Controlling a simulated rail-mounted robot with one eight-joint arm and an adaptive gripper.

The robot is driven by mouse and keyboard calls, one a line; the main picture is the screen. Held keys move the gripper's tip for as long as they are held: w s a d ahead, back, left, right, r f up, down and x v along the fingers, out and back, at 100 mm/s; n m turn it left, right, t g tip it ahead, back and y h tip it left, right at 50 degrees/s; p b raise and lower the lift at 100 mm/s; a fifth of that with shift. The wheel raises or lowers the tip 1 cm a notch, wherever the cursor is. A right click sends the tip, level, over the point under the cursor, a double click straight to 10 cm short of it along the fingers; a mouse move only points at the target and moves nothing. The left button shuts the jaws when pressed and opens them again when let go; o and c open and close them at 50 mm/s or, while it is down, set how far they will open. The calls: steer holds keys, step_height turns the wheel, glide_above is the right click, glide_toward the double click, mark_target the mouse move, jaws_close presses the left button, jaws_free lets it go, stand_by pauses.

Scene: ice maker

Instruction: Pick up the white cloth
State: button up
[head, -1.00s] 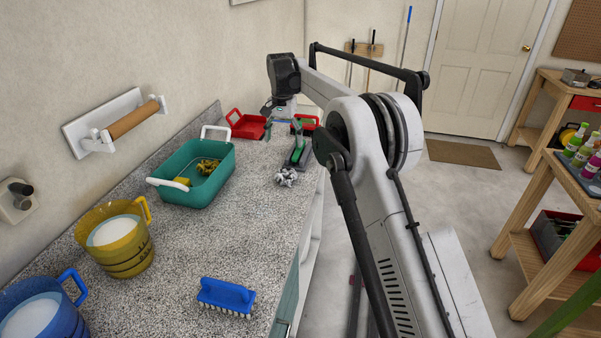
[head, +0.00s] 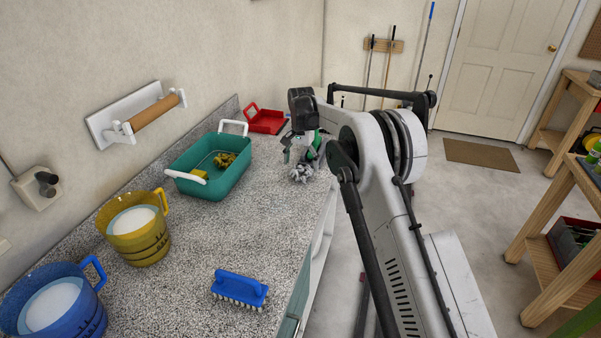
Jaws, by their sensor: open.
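The white cloth (head: 301,174) appears as a small crumpled greyish-white bundle on the speckled counter, near its right edge. My gripper (head: 300,157) is open and points down at the cloth, just above and behind it in the head view. I cannot tell whether the fingers touch the cloth. A green item (head: 317,141) is partly hidden behind my gripper.
A teal tub (head: 210,180) with yellow things inside stands left of the cloth. A red tray (head: 267,122) lies behind. A yellow jug (head: 137,238), a blue jug (head: 60,310) and a blue brush (head: 240,288) are nearer. The middle of the counter (head: 225,235) is clear.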

mark_target(301, 168)
steer(key=shift+s+f, duration=0.1)
steer(key=shift+f, duration=1.6)
steer(key=c, duration=0.9)
steer(key=shift+o, duration=0.2)
